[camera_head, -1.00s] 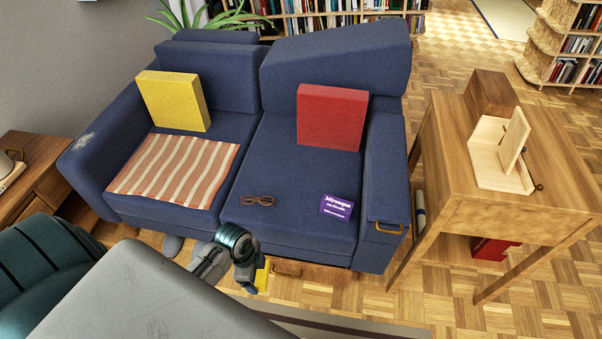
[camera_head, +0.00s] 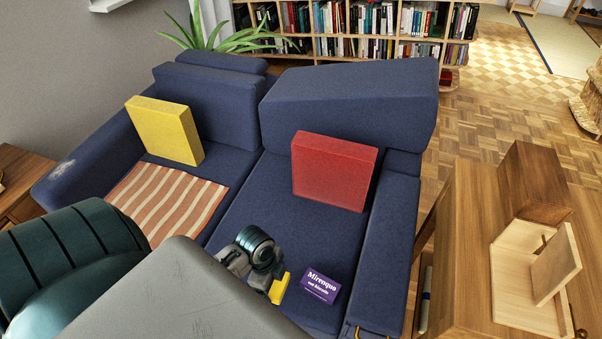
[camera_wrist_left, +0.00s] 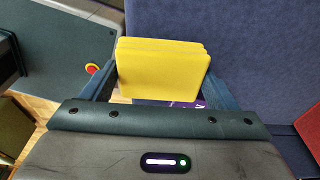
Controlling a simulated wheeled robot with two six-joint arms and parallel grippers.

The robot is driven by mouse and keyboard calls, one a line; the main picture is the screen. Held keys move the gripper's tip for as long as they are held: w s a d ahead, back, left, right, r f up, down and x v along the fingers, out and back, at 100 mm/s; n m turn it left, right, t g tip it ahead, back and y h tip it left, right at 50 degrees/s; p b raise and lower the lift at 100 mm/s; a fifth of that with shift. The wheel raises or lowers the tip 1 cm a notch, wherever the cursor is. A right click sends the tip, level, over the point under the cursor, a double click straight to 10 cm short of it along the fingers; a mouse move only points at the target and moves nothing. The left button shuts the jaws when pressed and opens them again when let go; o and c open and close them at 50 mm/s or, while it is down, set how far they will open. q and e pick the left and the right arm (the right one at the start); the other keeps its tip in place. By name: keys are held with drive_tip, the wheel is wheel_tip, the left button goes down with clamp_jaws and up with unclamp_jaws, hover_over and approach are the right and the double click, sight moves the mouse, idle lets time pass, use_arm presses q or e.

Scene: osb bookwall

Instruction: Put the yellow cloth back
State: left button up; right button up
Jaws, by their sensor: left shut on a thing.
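The yellow cloth is a folded, thick-looking yellow slab in the left wrist view (camera_wrist_left: 160,70), held between the two fingers of my left gripper (camera_wrist_left: 162,58). In the head view, only a small yellow part of the cloth (camera_head: 279,289) shows below my left gripper (camera_head: 268,273). The gripper appears in front of the blue sofa's seat, left of a purple box; its height above the seat is hard to tell. My right gripper is not in view.
The blue sofa (camera_head: 255,195) bears a yellow cushion (camera_head: 165,130), a red cushion (camera_head: 332,170), a striped cloth (camera_head: 160,200) and the purple box (camera_head: 320,285) with white lettering. A wooden table (camera_head: 465,260) with a pale wooden stand (camera_head: 525,275) is at right.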

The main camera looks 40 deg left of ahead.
use_arm(q)
drive_tip(key=w+a, duration=0.4)
drive_tip(key=shift+w+a+f, duration=0.15)
drive_tip(key=shift+w+a, duration=0.15)
drive_tip(key=shift+w, duration=0.1)
drive_tip(key=w+a, duration=0.4)
drive_tip(key=w+a+f, duration=0.1)
drive_tip(key=w+a, duration=0.1)
drive_tip(key=shift+w+a, duration=0.3)
drive_tip(key=shift+w, duration=0.1)
wheel_tip(320, 180, down, 4)
drive_tip(key=shift+r, duration=0.25)
drive_tip(key=shift+f, duration=0.15)
drive_tip(key=o, duration=0.6)
drive_tip(key=shift+o, duration=1.4)
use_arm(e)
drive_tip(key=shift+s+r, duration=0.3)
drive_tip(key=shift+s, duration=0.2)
